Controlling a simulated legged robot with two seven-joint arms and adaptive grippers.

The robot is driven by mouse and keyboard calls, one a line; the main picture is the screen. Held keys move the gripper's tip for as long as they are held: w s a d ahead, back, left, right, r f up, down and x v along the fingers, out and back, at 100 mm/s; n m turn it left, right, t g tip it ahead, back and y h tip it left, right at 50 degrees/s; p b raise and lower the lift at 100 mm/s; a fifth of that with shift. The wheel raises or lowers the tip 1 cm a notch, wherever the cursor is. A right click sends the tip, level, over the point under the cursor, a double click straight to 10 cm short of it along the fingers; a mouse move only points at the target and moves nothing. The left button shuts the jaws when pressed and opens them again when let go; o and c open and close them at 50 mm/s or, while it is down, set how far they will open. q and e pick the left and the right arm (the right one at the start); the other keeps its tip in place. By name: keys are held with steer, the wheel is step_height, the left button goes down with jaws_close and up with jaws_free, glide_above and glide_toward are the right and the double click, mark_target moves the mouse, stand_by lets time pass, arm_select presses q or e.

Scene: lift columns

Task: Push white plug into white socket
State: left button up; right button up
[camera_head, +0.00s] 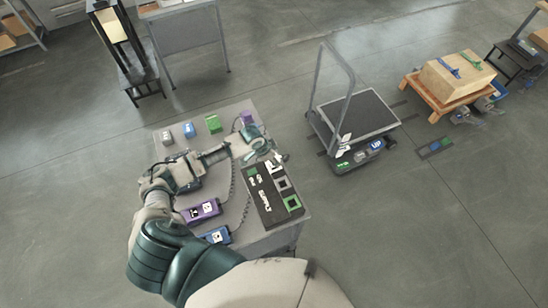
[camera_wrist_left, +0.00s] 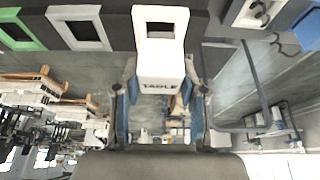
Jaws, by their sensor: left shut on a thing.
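My left gripper (camera_head: 264,151) is over the far right part of the table, beside the end of the dark socket panel (camera_head: 264,207). In the left wrist view its fingers (camera_wrist_left: 162,100) are shut on the white plug (camera_wrist_left: 160,72), a block with the word "TABLE" on it. A white frame with a dark opening, seemingly the white socket (camera_wrist_left: 140,22), shows right above the plug. I cannot tell whether the plug has entered it. In the head view the white socket (camera_head: 269,166) is small and partly hidden by the gripper. My right gripper is not in view.
A grey socket (camera_head: 282,184) and a green socket (camera_head: 294,203) follow along the panel. Grey, blue, green and purple blocks stand along the table's far side. A purple box (camera_head: 203,210) and a blue box (camera_head: 217,235) lie near the front. A cart (camera_head: 355,113) stands to the right.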

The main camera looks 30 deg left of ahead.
arm_select(q)
steer(key=shift+d+p, duration=0.1)
steer(key=shift+p, duration=0.75)
stand_by(0.8)
steer(key=shift+f, duration=0.85)
stand_by(1.1)
steer(key=o, duration=1.4)
steer(key=shift+c, duration=0.2)
steer(key=shift+r, duration=3.55)
